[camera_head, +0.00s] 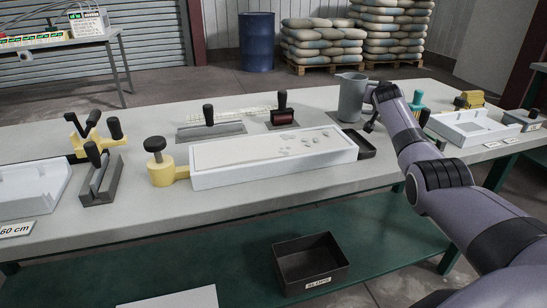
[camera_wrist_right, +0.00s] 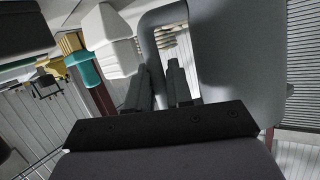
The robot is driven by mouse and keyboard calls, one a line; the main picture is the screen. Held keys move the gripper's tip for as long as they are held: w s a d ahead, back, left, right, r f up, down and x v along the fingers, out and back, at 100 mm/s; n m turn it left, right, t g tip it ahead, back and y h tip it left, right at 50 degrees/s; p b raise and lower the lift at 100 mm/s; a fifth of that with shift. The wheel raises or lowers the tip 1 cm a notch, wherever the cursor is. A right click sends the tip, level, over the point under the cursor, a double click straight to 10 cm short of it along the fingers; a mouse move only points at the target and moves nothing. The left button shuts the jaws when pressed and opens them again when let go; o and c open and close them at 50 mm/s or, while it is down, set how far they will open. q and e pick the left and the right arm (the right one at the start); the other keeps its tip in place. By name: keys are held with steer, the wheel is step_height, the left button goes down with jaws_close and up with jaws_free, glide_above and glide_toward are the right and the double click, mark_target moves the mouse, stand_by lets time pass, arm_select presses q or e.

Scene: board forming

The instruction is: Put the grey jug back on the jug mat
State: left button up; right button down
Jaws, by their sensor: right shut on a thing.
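The grey jug (camera_head: 351,98) is upright at the back of the table, right of centre, behind the white mould. My right gripper (camera_head: 372,112) is at the jug's right side, shut on its handle. In the right wrist view the jug's grey body (camera_wrist_right: 236,45) fills the right, and the fingers (camera_wrist_right: 163,85) are at the curved handle (camera_wrist_right: 150,42). A dark flat edge, perhaps the jug mat (camera_head: 334,116), shows by the jug's foot. The jug hides most of it, and I cannot tell whether they touch. My left gripper is out of view.
The long white mould (camera_head: 275,172) lies in front of the jug, with a small black tray (camera_head: 368,150) at its right end. A red-black tool (camera_head: 283,115) stands left of the jug. Another white mould (camera_head: 446,130) is at right. A dark bin (camera_head: 311,268) sits below.

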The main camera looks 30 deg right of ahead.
steer(key=shift+f, duration=0.2)
stand_by(0.4)
steer(key=c, duration=0.9)
jaws_free()
steer(key=shift+r, duration=0.1)
steer(key=shift+c, duration=0.2)
steer(key=shift+f, duration=0.2)
steer(key=shift+s+a+r, duration=0.1)
steer(key=shift+v, duration=1)
steer(key=p+v, duration=0.1)
steer(key=v, duration=0.4)
steer(key=shift+r, duration=0.1)
